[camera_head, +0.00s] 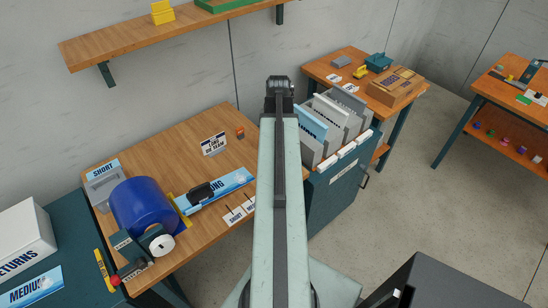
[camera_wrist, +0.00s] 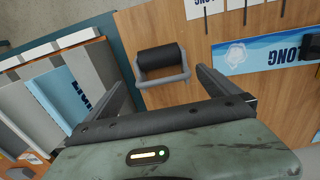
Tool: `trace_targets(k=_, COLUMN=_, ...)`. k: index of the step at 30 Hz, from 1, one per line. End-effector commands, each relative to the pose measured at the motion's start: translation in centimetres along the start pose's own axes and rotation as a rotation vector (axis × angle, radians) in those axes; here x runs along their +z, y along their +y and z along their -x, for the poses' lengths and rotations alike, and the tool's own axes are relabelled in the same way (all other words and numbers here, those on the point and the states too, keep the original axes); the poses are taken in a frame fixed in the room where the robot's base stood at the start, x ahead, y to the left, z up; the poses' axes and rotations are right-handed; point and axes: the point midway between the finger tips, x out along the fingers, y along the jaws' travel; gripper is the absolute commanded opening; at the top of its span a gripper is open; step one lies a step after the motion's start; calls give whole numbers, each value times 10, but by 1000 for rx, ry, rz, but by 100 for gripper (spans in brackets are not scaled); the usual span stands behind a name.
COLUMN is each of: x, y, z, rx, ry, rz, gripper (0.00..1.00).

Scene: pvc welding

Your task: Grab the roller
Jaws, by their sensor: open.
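The roller is a black cylinder (camera_wrist: 159,60) in a grey U-shaped frame (camera_wrist: 165,80). It lies on the wooden tabletop in the wrist view, in the upper middle. My gripper (camera_wrist: 162,66) is open, with one finger on each side of the roller in the picture. The fingers look apart from the roller, and I cannot tell how far above the table they are. In the head view my arm covers the middle, and neither the roller nor my gripper can be made out there.
The workbench (camera_head: 150,150) carries a large blue roll (camera_head: 141,207), a LONG mat (camera_wrist: 265,53) and small labels. A file rack (camera_head: 335,130) with upright sheets stands right of my arm; its sheets show left in the wrist view (camera_wrist: 60,90). A shelf (camera_head: 170,35) hangs above.

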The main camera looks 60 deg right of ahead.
Motion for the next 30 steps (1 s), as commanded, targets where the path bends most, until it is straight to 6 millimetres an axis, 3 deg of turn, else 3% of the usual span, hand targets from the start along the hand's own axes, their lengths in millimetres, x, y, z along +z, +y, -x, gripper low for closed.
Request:
trace_targets(k=4, x=0, y=0, z=-24, rx=0, ry=0, rz=-1, gripper=100)
trace_targets(k=11, x=-1, y=0, z=-29, rx=0, ry=0, rz=-1, gripper=100)
trace_targets(k=20, x=-5, y=-1, z=-77, rx=0, ry=0, rz=-1, gripper=100)
trace_targets(k=28, x=-5, y=-1, z=-75, rx=0, ry=0, rz=-2, gripper=100)
trace_targets(k=30, x=-5, y=-1, z=-75, rx=0, ry=0, rz=-2, gripper=81)
